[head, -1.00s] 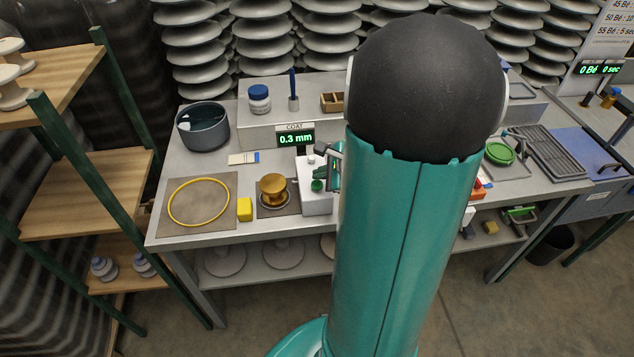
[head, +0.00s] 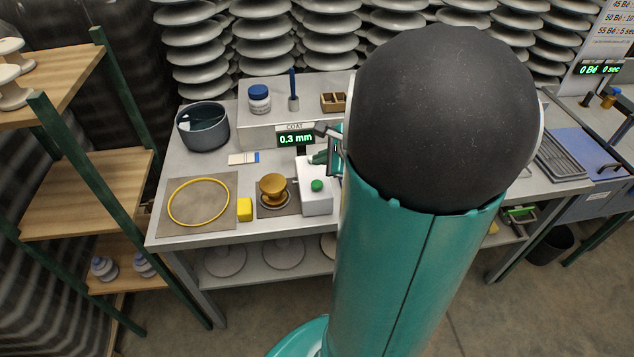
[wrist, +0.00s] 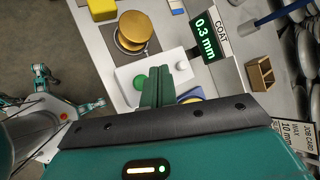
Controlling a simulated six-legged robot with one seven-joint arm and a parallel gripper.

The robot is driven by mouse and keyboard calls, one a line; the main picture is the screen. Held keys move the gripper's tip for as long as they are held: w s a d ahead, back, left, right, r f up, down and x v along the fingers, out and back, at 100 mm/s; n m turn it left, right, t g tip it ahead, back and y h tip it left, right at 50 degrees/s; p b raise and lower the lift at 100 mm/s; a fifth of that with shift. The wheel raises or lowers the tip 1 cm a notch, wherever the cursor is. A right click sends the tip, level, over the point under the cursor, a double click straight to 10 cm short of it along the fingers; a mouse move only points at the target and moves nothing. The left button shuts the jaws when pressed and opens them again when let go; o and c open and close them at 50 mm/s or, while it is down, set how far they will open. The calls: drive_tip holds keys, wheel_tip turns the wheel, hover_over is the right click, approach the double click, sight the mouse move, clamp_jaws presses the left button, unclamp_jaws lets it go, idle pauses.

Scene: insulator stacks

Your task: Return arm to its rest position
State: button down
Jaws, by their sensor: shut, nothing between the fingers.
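My gripper (head: 322,157) shows just left of my large teal and black arm in the head view, above the white box with the green button. In the wrist view the two green fingers of my gripper (wrist: 158,88) are together with nothing between them. The white box (head: 316,203) sits on the bench, its green button (head: 316,185) uncovered; the button also shows in the wrist view (wrist: 140,82), left of the fingers. The display (head: 296,138) behind reads 0.3 mm. My arm hides much of the bench's middle and right.
A brown insulator (head: 273,188) stands left of the white box, beside a yellow block (head: 244,209). A yellow ring (head: 199,201) lies on a mat at the left. A grey pot (head: 203,128), a blue-lidded jar (head: 259,99) and a wooden box (head: 334,102) are further back.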

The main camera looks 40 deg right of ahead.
drive_tip(key=shift+a, duration=0.1)
idle(0.5)
drive_tip(key=s+a+r+n+g, duration=0.1)
drive_tip(key=a+r+n, duration=0.2)
drive_tip(key=a+n, duration=0.4)
drive_tip(key=s+a+r+n+g+y, duration=0.1)
drive_tip(key=s+a+r+n+g, duration=0.15)
drive_tip(key=a+n, duration=0.4)
drive_tip(key=a+r+n, duration=0.3)
drive_tip(key=a+n, duration=0.1)
drive_tip(key=a, duration=0.6)
drive_tip(key=s+a+r+n+h, duration=0.2)
drive_tip(key=s+a+r+n, duration=0.1)
drive_tip(key=s+n, duration=0.3)
drive_tip(key=shift+a+n, duration=0.3)
drive_tip(key=shift+n, duration=0.75)
drive_tip(key=shift+r, duration=0.1)
